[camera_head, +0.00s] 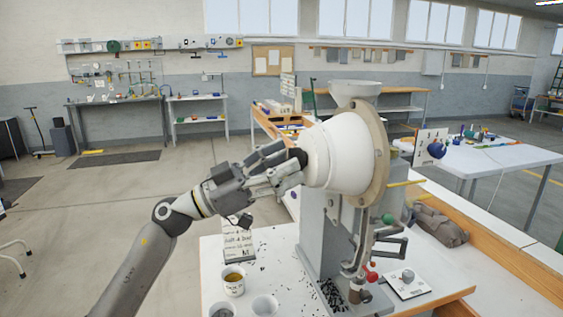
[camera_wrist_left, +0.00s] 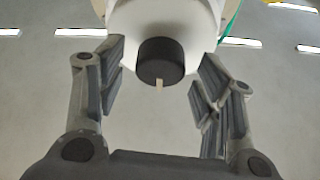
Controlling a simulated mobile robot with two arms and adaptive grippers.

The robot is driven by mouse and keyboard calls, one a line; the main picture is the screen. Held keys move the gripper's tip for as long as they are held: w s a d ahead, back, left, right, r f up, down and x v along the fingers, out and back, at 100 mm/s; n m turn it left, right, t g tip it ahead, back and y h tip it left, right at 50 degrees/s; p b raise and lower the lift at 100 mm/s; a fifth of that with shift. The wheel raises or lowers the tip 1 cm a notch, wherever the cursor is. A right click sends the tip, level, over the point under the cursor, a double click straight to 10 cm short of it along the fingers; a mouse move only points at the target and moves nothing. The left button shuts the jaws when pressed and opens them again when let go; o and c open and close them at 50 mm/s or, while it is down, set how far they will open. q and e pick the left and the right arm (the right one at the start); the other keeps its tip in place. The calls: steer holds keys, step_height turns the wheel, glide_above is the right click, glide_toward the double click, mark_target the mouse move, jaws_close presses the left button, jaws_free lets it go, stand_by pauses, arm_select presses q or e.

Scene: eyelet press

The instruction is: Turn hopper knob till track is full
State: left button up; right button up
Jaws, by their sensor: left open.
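The eyelet press stands on the white table with its big white round hopper (camera_head: 338,153) at the top. The black hopper knob (camera_head: 299,157) sticks out of the hopper's left side. My left gripper (camera_head: 283,166) is at the knob, its fingers open. In the left wrist view the dark knob (camera_wrist_left: 160,61) with a pale mark sits between the two spread fingers (camera_wrist_left: 160,95), with a gap on each side. A track (camera_head: 360,240) runs down the front of the press; I cannot tell how full it is. My right gripper is not in view.
Small cups (camera_head: 233,281) and a printed card (camera_head: 239,246) are on the table left of the press, with scattered dark bits. Another card (camera_head: 405,283) lies to the right. A grey bag (camera_head: 440,226) lies behind the press.

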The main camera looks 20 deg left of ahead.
arm_select(q)
steer(key=shift+c, duration=0.4)
steer(key=c, duration=0.9)
